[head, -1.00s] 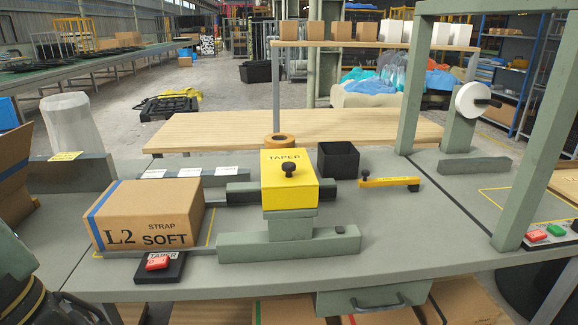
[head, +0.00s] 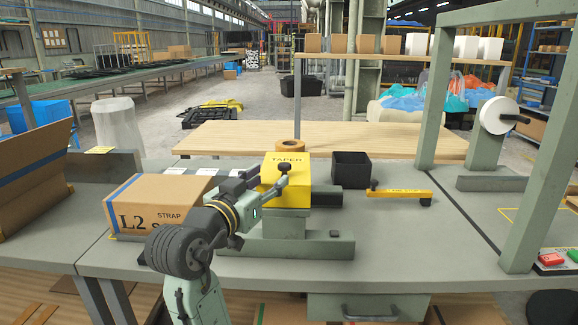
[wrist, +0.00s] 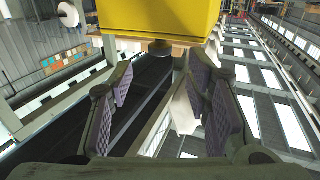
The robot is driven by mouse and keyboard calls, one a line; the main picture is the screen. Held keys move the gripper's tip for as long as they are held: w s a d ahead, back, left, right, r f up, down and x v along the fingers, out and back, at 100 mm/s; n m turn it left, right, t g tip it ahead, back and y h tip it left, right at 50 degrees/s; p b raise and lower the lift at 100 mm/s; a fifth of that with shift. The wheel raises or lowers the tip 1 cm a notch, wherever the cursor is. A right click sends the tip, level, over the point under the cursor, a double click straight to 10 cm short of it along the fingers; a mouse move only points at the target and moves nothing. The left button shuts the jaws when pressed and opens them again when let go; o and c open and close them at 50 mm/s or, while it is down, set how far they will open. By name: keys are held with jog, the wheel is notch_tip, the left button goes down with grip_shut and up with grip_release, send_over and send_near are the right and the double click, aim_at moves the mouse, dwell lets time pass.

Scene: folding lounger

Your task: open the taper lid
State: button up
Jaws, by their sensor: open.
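The taper's yellow lid (head: 322,190) sits on its green stand in the middle of the bench, with "TAPER" on its top. The lid looks closed. A black knob (head: 284,167) is on its near face. My gripper (head: 268,184) is at the near left side of the lid, close to the knob, and hides part of the lid. In the wrist view the yellow lid (wrist: 160,18) fills the top, with the dark knob (wrist: 160,46) below its edge. My gripper's (wrist: 159,78) two purple-padded fingers stand apart, with the knob just beyond their tips. Contact is not visible.
A carton (head: 150,203) marked L2 stands left of the taper, partly behind my arm. A black bin (head: 351,169) and a yellow-handled tool (head: 398,193) lie to the right. A green frame (head: 532,150) rises at the right. The bench between tool and frame is clear.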

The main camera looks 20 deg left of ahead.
aim_at(281, 168)
jog(key=w, duration=0.2)
jog(key=w+p, duration=0.1)
jog(key=w, duration=0.2)
jog(key=w+d, duration=0.1)
jog(key=w, duration=0.2)
jog(key=shift+w+p, duration=0.25)
jog(key=shift+p, duration=0.15)
jog(key=shift+c, duration=0.5)
grip_shut()
